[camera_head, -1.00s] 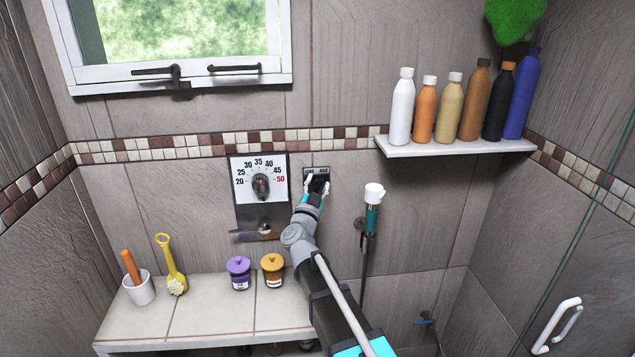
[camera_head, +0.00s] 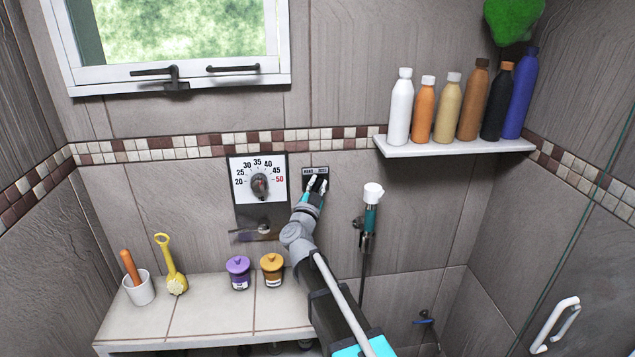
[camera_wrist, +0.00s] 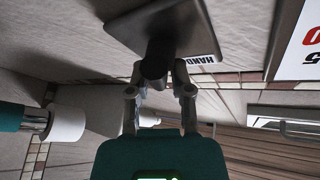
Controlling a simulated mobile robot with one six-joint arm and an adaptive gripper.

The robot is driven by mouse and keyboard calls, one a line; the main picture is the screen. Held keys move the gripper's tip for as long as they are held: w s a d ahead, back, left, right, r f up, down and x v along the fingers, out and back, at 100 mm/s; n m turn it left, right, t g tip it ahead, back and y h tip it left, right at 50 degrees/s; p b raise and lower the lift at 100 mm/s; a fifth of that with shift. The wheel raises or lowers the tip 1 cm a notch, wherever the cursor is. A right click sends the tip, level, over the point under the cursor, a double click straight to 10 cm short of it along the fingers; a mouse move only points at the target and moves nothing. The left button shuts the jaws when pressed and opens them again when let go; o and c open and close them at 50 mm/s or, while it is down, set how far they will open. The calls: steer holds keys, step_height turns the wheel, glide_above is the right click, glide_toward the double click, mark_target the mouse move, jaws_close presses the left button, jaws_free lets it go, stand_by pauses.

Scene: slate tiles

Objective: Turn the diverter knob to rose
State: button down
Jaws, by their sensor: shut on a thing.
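The diverter plate (camera_head: 316,171) is a small dark plate on the tiled wall, right of the temperature dial, with small white labels along its top. In the wrist view the plate (camera_wrist: 130,22) shows close up, with the label HAND readable and the other label out of sight. The dark diverter knob (camera_wrist: 158,56) stands out from the plate. My gripper (camera_wrist: 158,78) is shut on the knob, one finger on each side. In the head view my gripper (camera_head: 318,184) covers most of the knob, so its pointing direction cannot be told.
The temperature dial (camera_head: 260,186) is close on the left. The hand shower (camera_head: 372,208) hangs close on the right. A shelf (camera_head: 455,147) with several bottles is at the upper right. A bench (camera_head: 210,312) below carries two jars, a cup and a yellow brush.

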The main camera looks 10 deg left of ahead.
steer(key=shift+a+r+m+g+p, duration=0.25)
steer(key=shift+m+p, duration=0.2)
steer(key=shift+m, duration=0.25)
steer(key=shift+w+f+h, duration=0.1)
steer(key=shift+f+h, duration=0.1)
steer(key=shift+h, duration=0.1)
stand_by(0.4)
steer(key=c, duration=0.6)
jaws_free()
steer(key=shift+a, duration=0.1)
